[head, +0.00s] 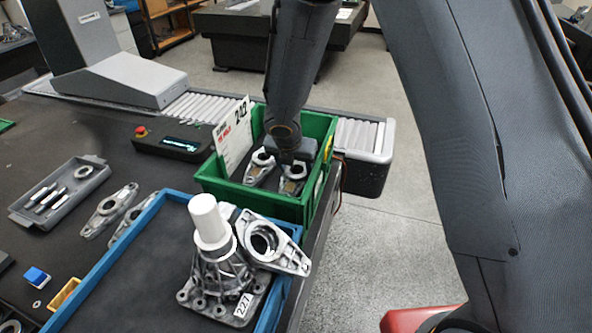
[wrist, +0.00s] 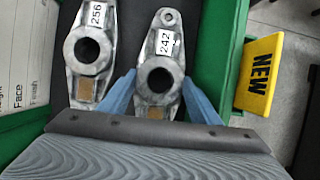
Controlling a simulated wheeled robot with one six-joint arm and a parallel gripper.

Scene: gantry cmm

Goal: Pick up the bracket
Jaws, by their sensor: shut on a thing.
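A silver metal bracket labelled 242 (wrist: 158,82) lies between the two blue fingers of my gripper (wrist: 161,98) in the wrist view. The fingers are shut on its sides near the large round hole. In the head view this bracket (head: 291,186) is inside the green bin (head: 262,205), below my gripper (head: 290,165). I cannot tell whether it touches the bin floor. A second bracket, labelled 256 (wrist: 92,55), lies to its left in the same bin, apart from the fingers; it also shows in the head view (head: 259,169).
A card reading 242 (head: 233,135) stands at the bin's left side. A blue-rimmed tray (head: 120,245) in front holds a casting (head: 215,270) and another bracket (head: 272,243). More brackets (head: 110,209) lie left.

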